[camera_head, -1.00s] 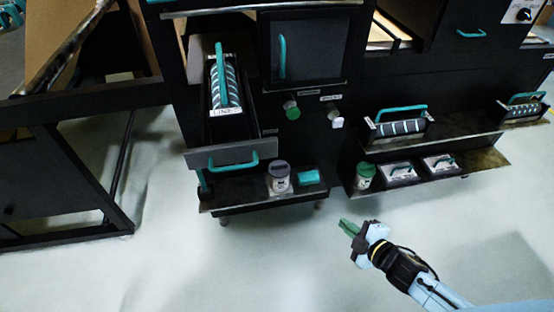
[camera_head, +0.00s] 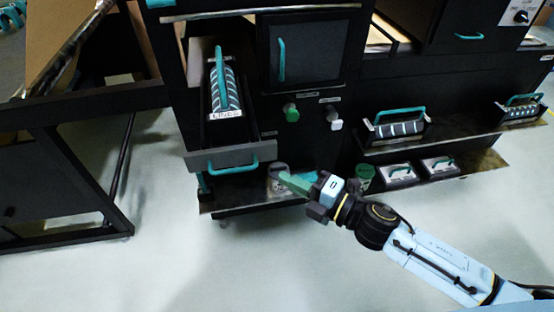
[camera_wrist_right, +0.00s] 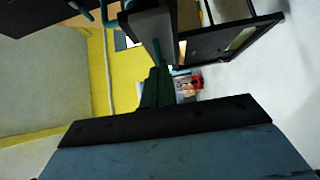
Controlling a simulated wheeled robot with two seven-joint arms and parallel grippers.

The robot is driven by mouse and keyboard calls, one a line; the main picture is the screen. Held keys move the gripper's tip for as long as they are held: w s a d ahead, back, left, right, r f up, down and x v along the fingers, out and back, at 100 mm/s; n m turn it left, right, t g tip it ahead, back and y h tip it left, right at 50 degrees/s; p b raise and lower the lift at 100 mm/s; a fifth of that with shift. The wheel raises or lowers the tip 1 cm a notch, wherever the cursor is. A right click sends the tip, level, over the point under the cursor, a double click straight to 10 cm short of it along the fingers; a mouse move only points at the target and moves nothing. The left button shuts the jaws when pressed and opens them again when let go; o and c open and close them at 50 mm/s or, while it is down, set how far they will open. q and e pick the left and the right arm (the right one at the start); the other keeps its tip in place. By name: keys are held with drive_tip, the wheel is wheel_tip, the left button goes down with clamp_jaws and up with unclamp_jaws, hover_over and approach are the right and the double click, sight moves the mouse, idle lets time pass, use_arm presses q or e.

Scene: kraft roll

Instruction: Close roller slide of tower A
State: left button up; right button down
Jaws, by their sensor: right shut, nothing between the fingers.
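The roller slide (camera_head: 232,156) is a dark drawer with a teal front handle (camera_head: 233,169), pulled out from the black tower at left centre in the head view. A striped roller (camera_head: 221,88) with a teal top handle and a white label lies in it. My right gripper (camera_head: 284,180) has green fingers, is shut and empty, and appears in front of the low shelf, right of and below the slide handle. The green fingers also show in the right wrist view (camera_wrist_right: 156,88). My left gripper is not in view. I cannot read which tower is A.
A low shelf (camera_head: 230,198) below the slide holds a jar, partly hidden by my gripper. A dark door with a teal handle (camera_head: 281,60), a green knob (camera_head: 291,112) and a white knob (camera_head: 335,124) are right of the slide. The floor in front is clear.

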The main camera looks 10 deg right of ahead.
sight(262, 155)
drive_tip(key=w, duration=0.1)
drive_tip(key=w+a, duration=0.1)
drive_tip(key=w, duration=0.1)
drive_tip(key=w+a, duration=0.1)
drive_tip(key=w, duration=0.1)
drive_tip(key=shift+w+d, duration=0.1)
drive_tip(key=shift+w, duration=0.35)
